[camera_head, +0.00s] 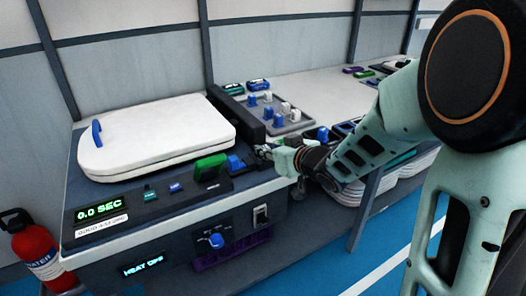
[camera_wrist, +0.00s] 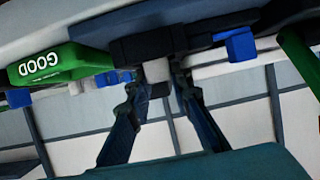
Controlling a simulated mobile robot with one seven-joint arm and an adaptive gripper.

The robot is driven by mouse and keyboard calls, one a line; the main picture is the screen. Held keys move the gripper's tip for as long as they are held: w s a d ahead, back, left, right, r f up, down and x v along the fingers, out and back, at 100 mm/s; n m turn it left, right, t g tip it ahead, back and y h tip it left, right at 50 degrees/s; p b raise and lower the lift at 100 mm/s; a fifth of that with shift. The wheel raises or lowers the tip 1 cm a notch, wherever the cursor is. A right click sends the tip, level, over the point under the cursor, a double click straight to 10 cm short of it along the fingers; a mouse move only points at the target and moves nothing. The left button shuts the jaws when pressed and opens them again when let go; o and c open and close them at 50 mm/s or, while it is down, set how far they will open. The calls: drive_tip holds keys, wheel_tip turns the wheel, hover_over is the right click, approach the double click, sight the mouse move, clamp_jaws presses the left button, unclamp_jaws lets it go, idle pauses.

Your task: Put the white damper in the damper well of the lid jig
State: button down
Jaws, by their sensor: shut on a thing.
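My gripper (camera_head: 263,152) is at the right edge of the dark machine top, just right of a blue block (camera_head: 235,162). In the wrist view my gripper (camera_wrist: 157,82) has its two fingers around a small white-grey piece (camera_wrist: 157,72), which looks like the white damper. The piece's far end meets or overlaps a dark block (camera_wrist: 148,46); I cannot tell whether it is inside a recess. A white lid (camera_head: 155,135) with a blue handle lies on the machine at the left. In the head view the gripped piece is too small to make out.
A grey tray (camera_head: 299,127) with several blue and white pieces stands behind my gripper. A dark raised bar (camera_head: 237,117) runs beside the lid. A green GOOD block (camera_wrist: 68,66) is near in the wrist view. A red extinguisher (camera_head: 36,250) stands at the lower left.

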drive_tip(key=shift+d, duration=0.1)
drive_tip(key=shift+f, duration=0.1)
drive_tip(key=c, duration=1.7)
unclamp_jaws()
drive_tip(key=shift+c, duration=0.2)
drive_tip(key=shift+r, duration=0.3)
drive_tip(key=p+v, duration=0.4)
drive_tip(key=v, duration=0.8)
drive_tip(key=shift+f, duration=0.2)
